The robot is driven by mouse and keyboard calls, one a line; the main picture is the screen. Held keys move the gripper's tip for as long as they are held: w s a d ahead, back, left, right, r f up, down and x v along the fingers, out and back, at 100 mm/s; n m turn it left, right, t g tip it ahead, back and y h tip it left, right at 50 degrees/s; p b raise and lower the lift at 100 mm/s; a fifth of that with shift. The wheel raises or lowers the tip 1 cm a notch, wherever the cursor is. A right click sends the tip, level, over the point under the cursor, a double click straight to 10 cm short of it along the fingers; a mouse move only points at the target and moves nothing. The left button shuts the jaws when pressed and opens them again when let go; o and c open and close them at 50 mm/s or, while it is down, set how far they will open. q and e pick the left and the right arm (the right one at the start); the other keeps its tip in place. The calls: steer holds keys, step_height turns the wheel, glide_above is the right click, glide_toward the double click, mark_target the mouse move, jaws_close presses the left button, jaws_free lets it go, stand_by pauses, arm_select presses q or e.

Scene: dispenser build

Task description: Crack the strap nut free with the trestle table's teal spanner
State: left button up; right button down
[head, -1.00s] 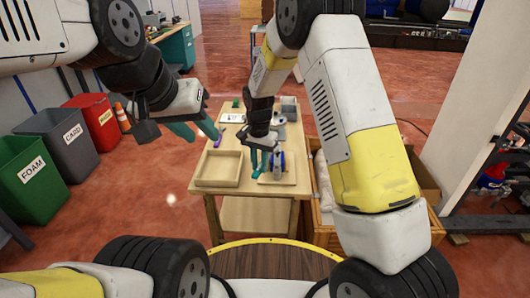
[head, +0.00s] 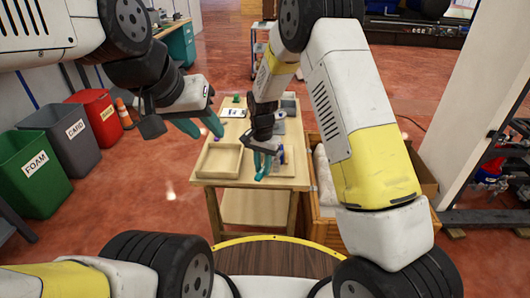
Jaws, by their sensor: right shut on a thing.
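The wooden trestle table (head: 240,183) stands ahead of me. My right gripper (head: 262,166) is low over its front right part, at a pale wooden board (head: 286,170). Its teal fingers are closed on the teal spanner, whose outline I cannot separate from the fingers. A blue and white upright piece (head: 281,155) stands on the board just right of these fingers. The strap nut is too small or hidden to make out. My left gripper (head: 201,127) hangs in the air by the table's left edge, its teal fingers apart and empty.
A shallow wooden tray (head: 201,174) sits at the table's front left. A grey box (head: 289,105) and a white sheet (head: 233,113) lie at the back. A wooden crate (head: 322,212) adjoins the table's right side. Green, grey and red bins (head: 35,170) stand at the left.

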steer(key=shift+f, duration=1.25)
steer(key=shift+d, duration=0.1)
stand_by(0.3)
steer(key=shift+s+d+n, duration=0.2)
steer(key=shift+d+n, duration=0.35)
steer(key=shift+n, duration=0.05)
steer(key=shift+s+d+n, duration=0.15)
steer(key=shift+d+n, duration=0.4)
steer(key=shift+n, duration=0.05)
steer(key=shift+s+d+n, duration=0.1)
steer(key=shift+d+n, duration=1.1)
steer(key=shift+d, duration=0.1)
